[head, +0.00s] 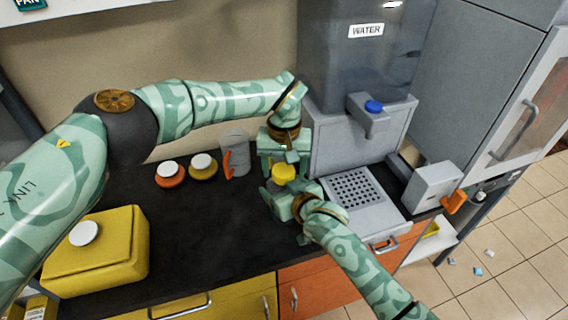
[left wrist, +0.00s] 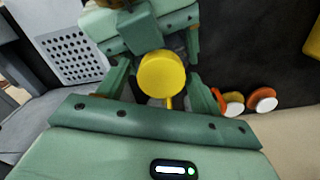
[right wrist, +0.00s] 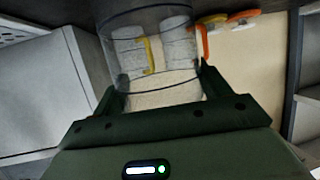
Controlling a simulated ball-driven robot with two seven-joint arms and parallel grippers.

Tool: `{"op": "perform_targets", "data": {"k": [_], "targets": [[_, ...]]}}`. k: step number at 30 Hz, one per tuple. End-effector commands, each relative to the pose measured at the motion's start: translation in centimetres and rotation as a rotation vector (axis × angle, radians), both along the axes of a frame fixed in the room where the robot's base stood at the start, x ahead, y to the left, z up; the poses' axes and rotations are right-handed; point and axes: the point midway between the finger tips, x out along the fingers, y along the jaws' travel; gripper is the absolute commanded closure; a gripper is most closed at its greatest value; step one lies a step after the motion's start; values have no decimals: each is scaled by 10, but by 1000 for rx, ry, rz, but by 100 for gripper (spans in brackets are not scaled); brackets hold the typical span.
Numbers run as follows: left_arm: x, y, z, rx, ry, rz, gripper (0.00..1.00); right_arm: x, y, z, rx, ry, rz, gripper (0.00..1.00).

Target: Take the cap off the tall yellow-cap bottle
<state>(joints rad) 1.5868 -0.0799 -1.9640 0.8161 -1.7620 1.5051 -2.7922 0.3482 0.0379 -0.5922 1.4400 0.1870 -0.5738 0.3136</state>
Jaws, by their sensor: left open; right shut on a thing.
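The tall bottle's yellow cap (head: 283,172) is at the counter's right part, beside the water dispenser. In the left wrist view the round yellow cap (left wrist: 161,74) lies between the fingers of my left gripper (left wrist: 161,85). That gripper is open, with gaps on both sides of the cap. My right gripper (right wrist: 158,85) is shut on the clear bottle body (right wrist: 150,55), which shows between its fingers in the right wrist view. In the head view my grippers hide most of the bottle, and I cannot tell whether its base touches the counter.
The water dispenser (head: 345,130) with its perforated drip tray (head: 352,187) stands close on the right. A grey jug with an orange handle (head: 236,150), an orange-based jar (head: 170,177) and a yellow-based jar (head: 203,168) stand behind left. A yellow canister (head: 95,257) is front left.

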Motion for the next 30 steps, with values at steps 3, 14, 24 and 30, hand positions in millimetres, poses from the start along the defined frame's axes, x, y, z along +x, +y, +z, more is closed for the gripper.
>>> {"op": "perform_targets", "data": {"k": [3,14,24,30], "targets": [[0,0,0,0,0,0,62,0,0,-1,-1,3,0,87],[0,-1,1,-1,0,270,81,-1,0,-1,-1,3,1,87],[1,-1,1,-2,-1,1068,81,-1,1,-1,-2,3,2,87],[1,-1,2,-3,-1,1152,81,-1,2,-1,-2,2,4,87]]}}
